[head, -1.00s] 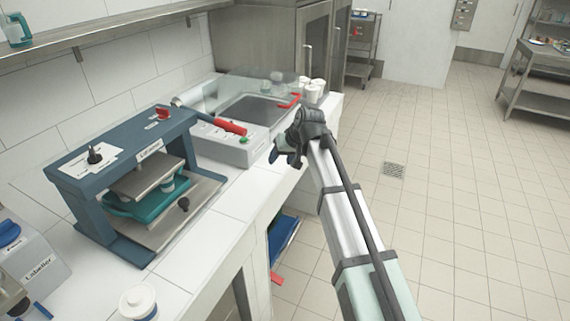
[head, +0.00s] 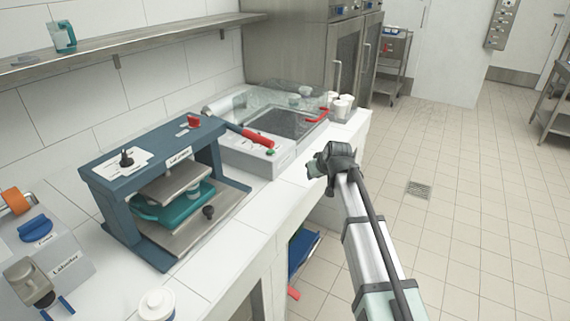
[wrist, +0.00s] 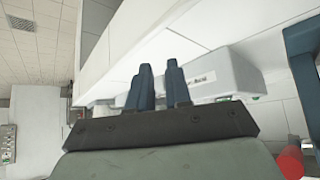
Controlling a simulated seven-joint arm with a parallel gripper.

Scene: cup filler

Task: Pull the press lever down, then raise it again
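A red round end (wrist: 290,163) shows at the lower right in the wrist view, probably the grip's end. My gripper (head: 314,178) is in front of the counter edge, right of the lever and clear of it. In the wrist view its two dark blue fingers (wrist: 160,78) stand a small distance apart with nothing between them. The gripper is partly open and empty.
The white-grey machine (head: 262,160) with a clear cover stands behind the lever. White cups (head: 341,107) stand at the back right of the counter. A labeller (head: 50,265) and a white jar (head: 157,304) are at the near left.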

